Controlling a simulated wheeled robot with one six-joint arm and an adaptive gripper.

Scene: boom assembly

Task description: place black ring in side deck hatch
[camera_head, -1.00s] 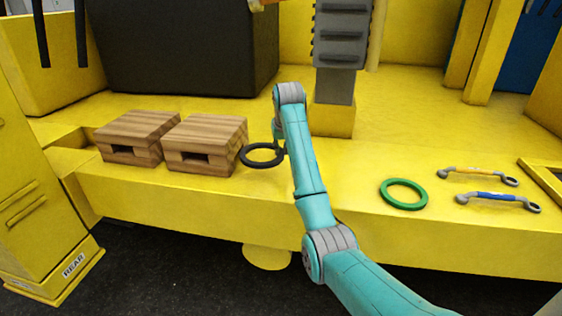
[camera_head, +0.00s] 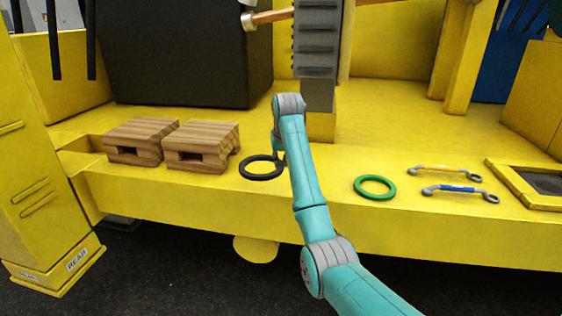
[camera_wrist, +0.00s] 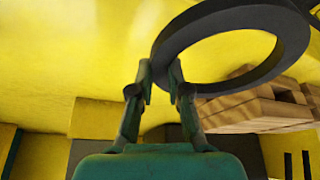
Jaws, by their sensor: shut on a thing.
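The black ring (camera_head: 262,178) is held out flat at the left of my arm, in front of the wooden blocks, above the yellow deck. My gripper (camera_head: 279,152) is mostly hidden behind my arm link in the head view. In the wrist view my gripper (camera_wrist: 160,68) is shut on the rim of the black ring (camera_wrist: 230,87), which extends to the upper right. A raised yellow frame around a dark opening, apparently the side deck hatch (camera_head: 513,184), lies at the right edge of the head view, partly cut off. The ring is well to its left.
A green ring (camera_head: 375,195), a yellow-handled tool (camera_head: 440,170) and a blue-handled tool (camera_head: 458,190) lie on the deck between my arm and the frame. Two wooden blocks (camera_head: 203,133) stand at the left. A hammer (camera_head: 270,17) shows near the grey column (camera_head: 316,60).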

